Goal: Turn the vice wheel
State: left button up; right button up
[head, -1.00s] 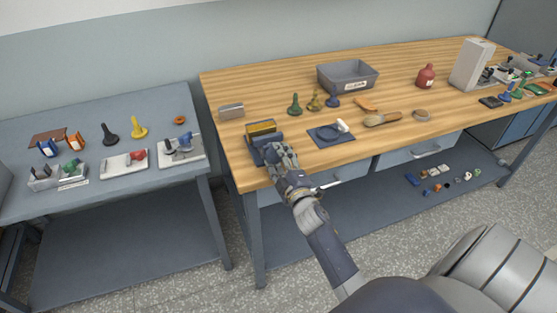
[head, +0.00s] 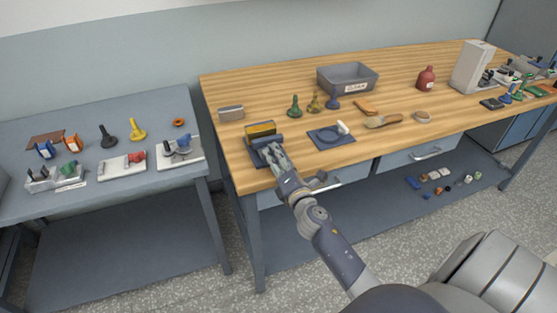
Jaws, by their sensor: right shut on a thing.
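My right gripper (head: 270,150) is at the front of the vice, shut on the vice wheel. The wheel itself is hidden by the fingers. My right arm reaches up to it from the lower right. My left gripper is not in view.
A metal block (head: 231,113) lies behind the vice. A blue mat (head: 338,141) with a ring and a white piece lies to its right. A grey side table (head: 60,205) is at left.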

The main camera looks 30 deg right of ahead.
jog(key=n, duration=0.5)
jog(key=shift+a+n, duration=0.1)
jog(key=shift+n, duration=0.2)
dwell(0.4)
jog(key=o, duration=1.1)
jog(key=shift+c, duration=0.2)
jog(key=v, duration=1.2)
